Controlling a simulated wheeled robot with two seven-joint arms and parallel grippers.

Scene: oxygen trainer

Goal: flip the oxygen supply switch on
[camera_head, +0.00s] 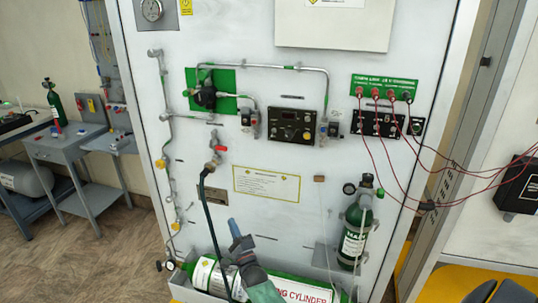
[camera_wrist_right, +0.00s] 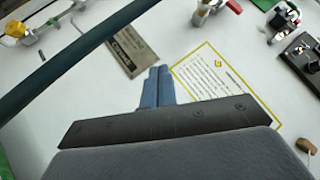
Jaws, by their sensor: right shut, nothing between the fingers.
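A white upright trainer panel (camera_head: 300,225) fills the middle of the head view. A black control box (camera_head: 298,126) sits on its upper middle, and a black switch panel (camera_head: 378,123) with red leads is to its right. I cannot tell which small part is the oxygen supply switch. My right gripper (camera_head: 233,228) is in front of the lower panel, below and left of the control box, its blue fingers shut and empty. In the right wrist view the shut fingers (camera_wrist_right: 158,78) point toward the panel beside a yellow-bordered label (camera_wrist_right: 225,92). My left gripper is not in view.
A dark hose (camera_head: 208,220) hangs from a red-handled valve (camera_head: 214,158) just left of my right gripper. A green cylinder (camera_head: 353,235) stands at right; a large one (camera_head: 208,277) lies below. Red leads (camera_head: 450,190) cross the right side.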

